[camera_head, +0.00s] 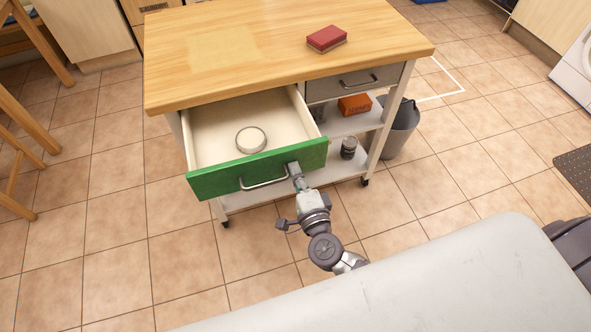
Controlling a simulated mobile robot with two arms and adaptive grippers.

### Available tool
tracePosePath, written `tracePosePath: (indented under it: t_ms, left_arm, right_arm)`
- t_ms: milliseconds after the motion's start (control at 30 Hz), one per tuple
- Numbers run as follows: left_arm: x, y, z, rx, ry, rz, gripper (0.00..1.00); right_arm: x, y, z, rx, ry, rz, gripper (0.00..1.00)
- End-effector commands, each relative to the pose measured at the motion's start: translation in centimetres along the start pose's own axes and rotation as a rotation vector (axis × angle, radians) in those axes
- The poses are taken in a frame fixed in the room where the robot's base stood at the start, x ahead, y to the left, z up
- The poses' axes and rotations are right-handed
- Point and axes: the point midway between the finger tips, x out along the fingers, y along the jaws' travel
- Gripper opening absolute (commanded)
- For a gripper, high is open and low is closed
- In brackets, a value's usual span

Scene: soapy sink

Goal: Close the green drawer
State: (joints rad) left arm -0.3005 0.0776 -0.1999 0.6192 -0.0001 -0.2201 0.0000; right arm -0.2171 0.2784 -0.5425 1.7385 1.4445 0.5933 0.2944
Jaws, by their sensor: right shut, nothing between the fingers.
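The green drawer (222,180) is pulled out from the left side of a wooden-topped kitchen cart. Its green front faces me and carries a silver bar handle (264,183). A round whitish lidded thing or dish (251,140) lies inside it. My right gripper (295,171) is shut and empty, with its tips at the green front just right of the handle. It looks to be touching or very near the front; I cannot tell which. My left gripper is not in view.
A grey drawer (352,84) beside the green one is shut. An orange box (355,104) and a dark jar (348,148) stand on shelves below. A grey bin (400,132) stands at the right.

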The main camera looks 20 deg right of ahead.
Motion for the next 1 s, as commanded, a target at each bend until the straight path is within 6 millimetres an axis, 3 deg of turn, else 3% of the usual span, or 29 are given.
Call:
tracePosePath:
  t_ms: [367,567,767,1000]
  left_arm:
    - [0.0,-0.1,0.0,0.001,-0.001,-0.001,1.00]
    - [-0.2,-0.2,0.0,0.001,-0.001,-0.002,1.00]
    - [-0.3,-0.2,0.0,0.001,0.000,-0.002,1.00]
    - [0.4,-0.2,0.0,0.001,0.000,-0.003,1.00]
  right_arm:
    - [0.1,0.0,0.0,0.000,0.000,0.000,0.00]
    - [1.8,-0.1,0.0,0.001,0.001,-0.001,0.00]
    - [5.8,-0.1,0.0,0.002,0.003,-0.001,0.00]
    - [12.4,0.1,0.1,0.004,0.002,-0.001,0.00]
